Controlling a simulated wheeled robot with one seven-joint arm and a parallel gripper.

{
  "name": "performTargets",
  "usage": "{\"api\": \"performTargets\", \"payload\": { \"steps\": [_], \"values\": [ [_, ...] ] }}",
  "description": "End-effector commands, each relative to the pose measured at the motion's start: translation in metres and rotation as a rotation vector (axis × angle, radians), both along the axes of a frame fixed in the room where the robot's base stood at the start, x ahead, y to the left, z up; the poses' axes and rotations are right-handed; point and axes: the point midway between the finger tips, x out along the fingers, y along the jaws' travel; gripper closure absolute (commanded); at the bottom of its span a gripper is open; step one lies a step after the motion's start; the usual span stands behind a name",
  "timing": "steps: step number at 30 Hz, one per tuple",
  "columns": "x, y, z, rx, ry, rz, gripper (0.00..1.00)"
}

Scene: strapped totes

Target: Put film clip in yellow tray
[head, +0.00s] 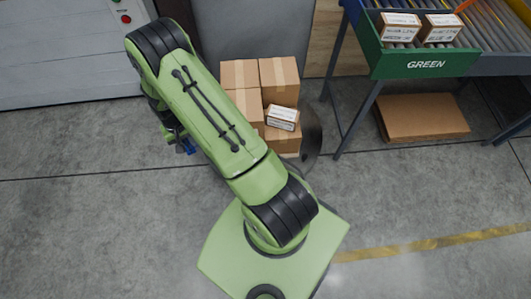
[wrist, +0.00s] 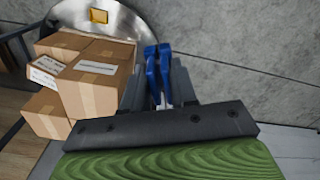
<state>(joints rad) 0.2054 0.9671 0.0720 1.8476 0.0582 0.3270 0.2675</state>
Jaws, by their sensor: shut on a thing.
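The blue film clip (wrist: 151,68) stands upright between the fingers of my gripper (wrist: 160,96) in the wrist view, and the gripper is shut on it. In the head view, my gripper (head: 180,140) shows at the left of my arm, with a bit of the blue clip (head: 189,149) at its end, above the floor. A small yellow tray (wrist: 98,16) lies on a round metal top (wrist: 132,22) at the upper left of the wrist view, apart from the clip. The tray is not visible in the head view.
Stacked cardboard boxes (head: 279,76) stand behind my arm, with a white-labelled box (head: 282,118) on them. They also show at the left of the wrist view (wrist: 95,85). A green conveyor end (head: 425,64) stands at right. The floor at left is clear.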

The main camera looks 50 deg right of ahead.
Motion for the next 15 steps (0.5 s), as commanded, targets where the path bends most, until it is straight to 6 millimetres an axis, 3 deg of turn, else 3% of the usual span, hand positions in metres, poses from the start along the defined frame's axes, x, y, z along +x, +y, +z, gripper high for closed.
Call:
{"api": "performTargets", "payload": {
  "steps": [8,15],
  "values": [
    [-0.009,-0.077,-0.115,0.002,0.005,-0.502,1.0],
    [-0.042,-0.152,-0.229,0.002,0.005,-1.047,1.0]
  ]
}}
